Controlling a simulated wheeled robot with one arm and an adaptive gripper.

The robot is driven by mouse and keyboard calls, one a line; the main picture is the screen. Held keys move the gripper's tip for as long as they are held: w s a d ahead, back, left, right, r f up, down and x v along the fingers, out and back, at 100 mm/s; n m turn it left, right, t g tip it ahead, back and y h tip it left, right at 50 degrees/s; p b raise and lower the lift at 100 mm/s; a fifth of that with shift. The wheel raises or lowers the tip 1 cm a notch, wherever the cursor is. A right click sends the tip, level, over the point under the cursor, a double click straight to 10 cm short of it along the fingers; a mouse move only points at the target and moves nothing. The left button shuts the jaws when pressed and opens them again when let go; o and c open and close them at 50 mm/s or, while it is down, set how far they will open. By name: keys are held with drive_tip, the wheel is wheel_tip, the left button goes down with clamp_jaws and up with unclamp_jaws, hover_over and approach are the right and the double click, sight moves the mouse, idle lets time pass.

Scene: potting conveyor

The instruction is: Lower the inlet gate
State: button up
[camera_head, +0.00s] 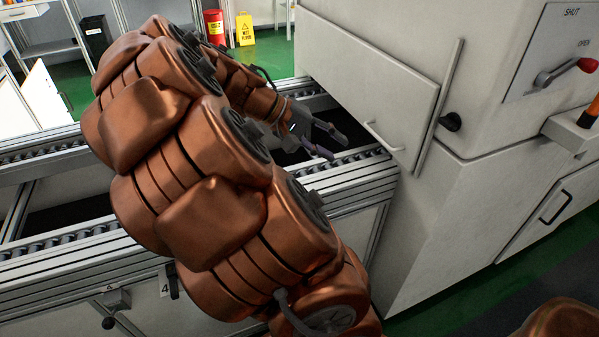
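The inlet gate (375,80) is a pale grey flat panel on the side of the white machine (440,215), between upright rails. A small bar handle (383,137) sits near its lower edge. The gate stands raised, with a dark gap between its lower edge and the conveyor. My gripper (338,148) is open and empty, just left of the handle and apart from it in the picture. Its two fingers are spread above the conveyor rollers. My arm hides part of the conveyor.
The roller conveyor (345,182) runs toward the machine under the gate. A black knob (450,122) sticks out right of the gate. A red-knobbed lever (570,72) stands near OPEN on a plate marked SHUT and OPEN. A yellow wet-floor sign (245,28) is far behind.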

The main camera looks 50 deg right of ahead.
drive_tip(key=a+n+t+y+p, duration=0.2)
drive_tip(key=a+t, duration=0.1)
drive_tip(key=a, duration=0.8)
drive_tip(key=shift+s+a+f+p, duration=0.15)
drive_tip(key=shift+s+f+p, duration=0.25)
drive_tip(key=shift+f, duration=0.05)
